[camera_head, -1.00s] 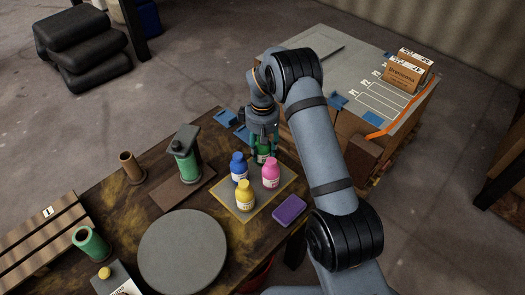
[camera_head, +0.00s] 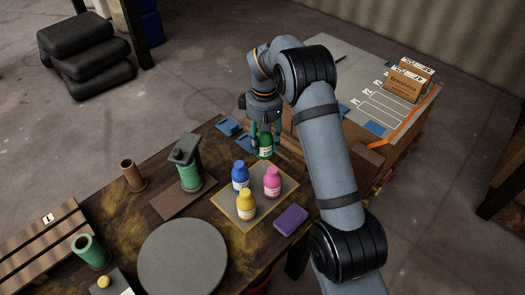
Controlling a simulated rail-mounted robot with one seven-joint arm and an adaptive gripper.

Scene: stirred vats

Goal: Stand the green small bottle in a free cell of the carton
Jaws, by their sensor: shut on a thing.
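My gripper (camera_head: 263,137) is shut on the green small bottle (camera_head: 265,146) and holds it upright above the back of the yellow-edged mat (camera_head: 232,214). The fingers hide part of the bottle. The carton (camera_head: 408,79) is a brown printed box on the grey-topped bench at the upper right. Its cells cannot be made out from here. A blue bottle (camera_head: 240,175), a pink bottle (camera_head: 272,182) and a yellow bottle (camera_head: 246,203) stand on the mat.
A purple block (camera_head: 290,220) lies right of the mat. A grey round plate (camera_head: 183,252) and a green cylinder on a stand (camera_head: 190,176) are to the left. My arm crosses between the table and the grey bench (camera_head: 345,62). The bench surface left of the carton is mostly clear.

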